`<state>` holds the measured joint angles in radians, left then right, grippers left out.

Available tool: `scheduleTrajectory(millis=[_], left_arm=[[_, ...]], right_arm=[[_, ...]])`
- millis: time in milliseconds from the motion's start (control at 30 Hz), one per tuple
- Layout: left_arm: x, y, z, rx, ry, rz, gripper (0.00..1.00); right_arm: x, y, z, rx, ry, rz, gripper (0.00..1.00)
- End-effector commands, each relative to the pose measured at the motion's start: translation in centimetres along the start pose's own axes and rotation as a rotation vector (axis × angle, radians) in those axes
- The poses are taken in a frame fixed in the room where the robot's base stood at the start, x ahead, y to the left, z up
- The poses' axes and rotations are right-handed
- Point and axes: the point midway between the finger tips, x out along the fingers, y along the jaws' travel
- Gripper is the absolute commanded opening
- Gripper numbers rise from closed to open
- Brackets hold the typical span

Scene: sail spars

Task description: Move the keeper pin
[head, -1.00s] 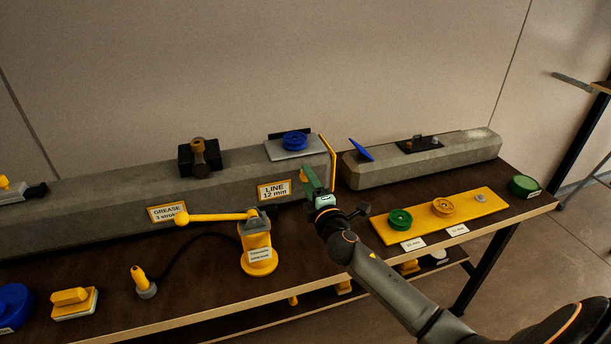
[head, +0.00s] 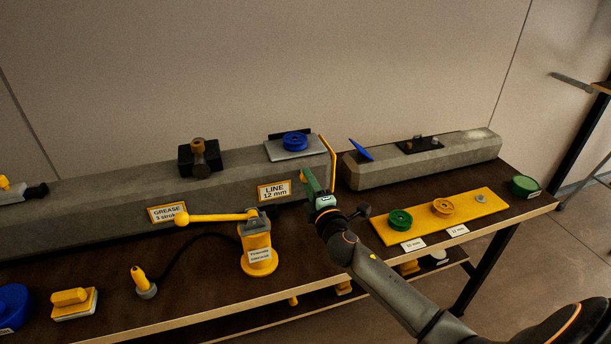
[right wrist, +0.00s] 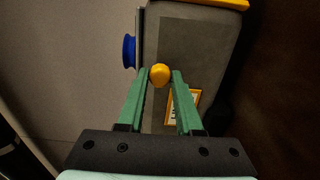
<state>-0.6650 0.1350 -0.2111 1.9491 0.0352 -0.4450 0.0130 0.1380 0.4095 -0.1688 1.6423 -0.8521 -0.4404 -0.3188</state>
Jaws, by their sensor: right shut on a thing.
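My right gripper (head: 307,174) has green fingers and is at the right end of the long grey spar (head: 100,205), just right of the "LINE 12 mm" label (head: 274,190). In the right wrist view, a rounded yellow knob (right wrist: 160,75) sits between the fingertips (right wrist: 160,78), against the spar (right wrist: 196,48). It appears to be the head of the keeper pin, and the gripper is shut on it. The pin's shaft is hidden, and the fingers cover the knob in the head view. My left gripper is not in view.
A yellow bracket edge (head: 328,158) and blue sheave (head: 294,141) are close to the gripper. A yellow grease pump (head: 257,245) stands in front. A yellow board (head: 475,214) with green and yellow sheaves lies right. A second spar (head: 430,162) lies behind it.

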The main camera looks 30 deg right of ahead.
Motion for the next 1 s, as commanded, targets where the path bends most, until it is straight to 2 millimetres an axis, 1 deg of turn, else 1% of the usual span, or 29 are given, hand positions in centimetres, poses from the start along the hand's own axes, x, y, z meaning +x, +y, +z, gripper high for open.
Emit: scheduleTrajectory(millis=[500, 533, 833, 1000], left_arm=[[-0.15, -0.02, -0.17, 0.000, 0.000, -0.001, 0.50], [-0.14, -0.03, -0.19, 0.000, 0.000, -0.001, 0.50], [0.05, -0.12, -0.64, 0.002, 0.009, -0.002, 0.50], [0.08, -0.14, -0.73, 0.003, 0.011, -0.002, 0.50]], right_arm=[[-1.08, -0.07, -0.03, 0.001, 0.000, -0.002, 0.00], [-1.10, -0.06, -0.03, 0.001, 0.000, -0.001, 0.35], [-1.05, -0.05, -0.02, 0.000, 0.000, -0.001, 0.69], [-1.04, -0.03, -0.02, 0.000, 0.000, -0.001, 0.69]])
